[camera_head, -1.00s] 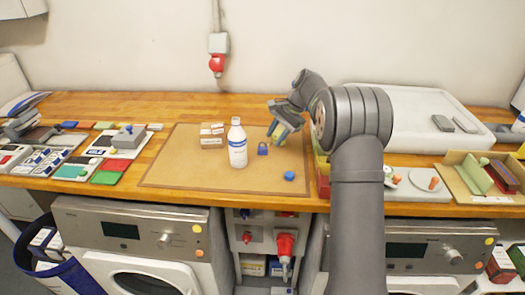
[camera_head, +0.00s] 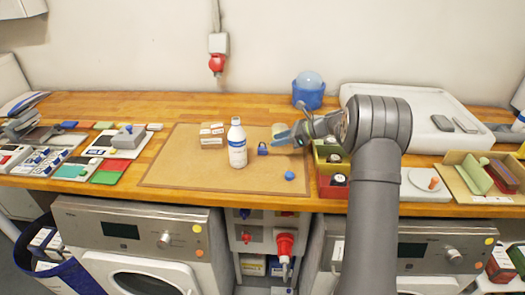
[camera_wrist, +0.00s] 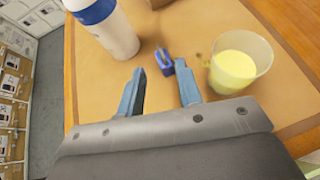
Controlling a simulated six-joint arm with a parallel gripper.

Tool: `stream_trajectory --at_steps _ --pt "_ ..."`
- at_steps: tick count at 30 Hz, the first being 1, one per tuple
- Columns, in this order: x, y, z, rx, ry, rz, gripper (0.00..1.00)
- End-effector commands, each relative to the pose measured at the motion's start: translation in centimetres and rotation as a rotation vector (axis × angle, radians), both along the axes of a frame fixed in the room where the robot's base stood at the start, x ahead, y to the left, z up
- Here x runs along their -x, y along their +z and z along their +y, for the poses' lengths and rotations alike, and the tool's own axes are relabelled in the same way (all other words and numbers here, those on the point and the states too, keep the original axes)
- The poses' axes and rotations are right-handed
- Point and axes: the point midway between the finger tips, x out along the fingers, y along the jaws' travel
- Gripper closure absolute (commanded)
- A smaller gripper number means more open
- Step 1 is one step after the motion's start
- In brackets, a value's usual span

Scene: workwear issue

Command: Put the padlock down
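The small blue padlock (camera_head: 262,150) rests upright on the brown mat (camera_head: 205,178), just right of the white bottle (camera_head: 237,145). My gripper (camera_head: 283,138) is low over the mat, coming from the right, with its fingers pointing towards the padlock. In the wrist view the two blue fingers (camera_wrist: 160,75) are spread apart and hold nothing. The padlock (camera_wrist: 164,62) shows in the gap just beyond the fingertips, apart from them.
A clear cup with yellow content (camera_wrist: 240,62) stands close to the right finger. A small blue lump (camera_head: 290,176) lies on the mat's front right. A brown box (camera_head: 212,135) stands behind the bottle. Colored bins (camera_head: 332,178) stand right of the mat.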

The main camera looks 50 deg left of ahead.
Motion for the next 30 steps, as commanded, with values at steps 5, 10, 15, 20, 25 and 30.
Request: stream_trajectory --at_steps 5,10,15,20,25,30 --pt "1.4 -1.4 2.1 0.0 0.001 0.0 0.68" --pt "1.9 -1.7 2.8 -0.001 0.002 -0.001 0.68" --pt "2.6 -2.2 3.9 0.0 0.002 -0.002 0.68" --pt "3.9 -3.2 5.9 0.001 0.001 -0.001 0.68" --pt "4.5 -3.7 6.7 0.0 0.0 -0.002 0.68" --pt "4.4 -3.7 6.7 0.0 0.0 -0.002 0.71"
